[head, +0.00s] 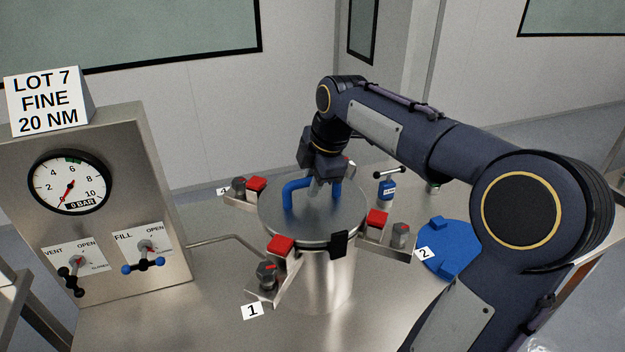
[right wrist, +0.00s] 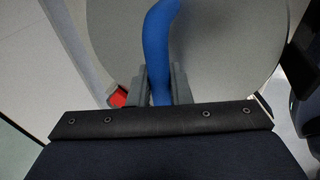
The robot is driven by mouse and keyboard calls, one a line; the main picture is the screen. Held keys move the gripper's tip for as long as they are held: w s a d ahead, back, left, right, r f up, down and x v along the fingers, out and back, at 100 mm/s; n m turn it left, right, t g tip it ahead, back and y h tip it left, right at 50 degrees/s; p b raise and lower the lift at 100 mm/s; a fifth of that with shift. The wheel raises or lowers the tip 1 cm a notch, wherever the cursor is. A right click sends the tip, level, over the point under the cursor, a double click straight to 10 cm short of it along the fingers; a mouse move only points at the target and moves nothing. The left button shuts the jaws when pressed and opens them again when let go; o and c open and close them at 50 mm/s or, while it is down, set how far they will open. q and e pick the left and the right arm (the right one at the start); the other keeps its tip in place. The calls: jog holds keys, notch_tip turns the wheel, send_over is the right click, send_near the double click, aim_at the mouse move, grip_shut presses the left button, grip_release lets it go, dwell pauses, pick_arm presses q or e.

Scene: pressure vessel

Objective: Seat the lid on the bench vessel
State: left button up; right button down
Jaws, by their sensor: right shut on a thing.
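The bench vessel (head: 325,283) is a steel cylinder standing on the bench. The round grey lid (head: 312,222) lies over its mouth, looking level; I cannot tell whether it is fully down. A blue handle (head: 290,192) arches over the lid. My right gripper (head: 318,188) comes from above and is shut on the blue handle, which also shows between the fingers in the right wrist view (right wrist: 158,60). Red-capped clamps stand around the rim, at front left (head: 281,245), right (head: 377,218) and back left (head: 257,184). My left gripper is out of view.
A steel panel with a gauge (head: 69,182) at 0 bar and vent (head: 76,262) and fill (head: 147,248) valves stands at left. A blue rest (head: 448,262) lies to the right, partly behind my arm. The front bench is clear.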

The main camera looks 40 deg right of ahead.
dwell(0.5)
jog(key=c, duration=1.3)
grip_release()
jog(key=shift+a, duration=0.1)
jog(key=shift+o, duration=0.2)
jog(key=shift+s+f, duration=0.1)
jog(key=shift+f, duration=0.2)
jog(key=v, duration=0.8)
jog(key=shift+r, duration=0.1)
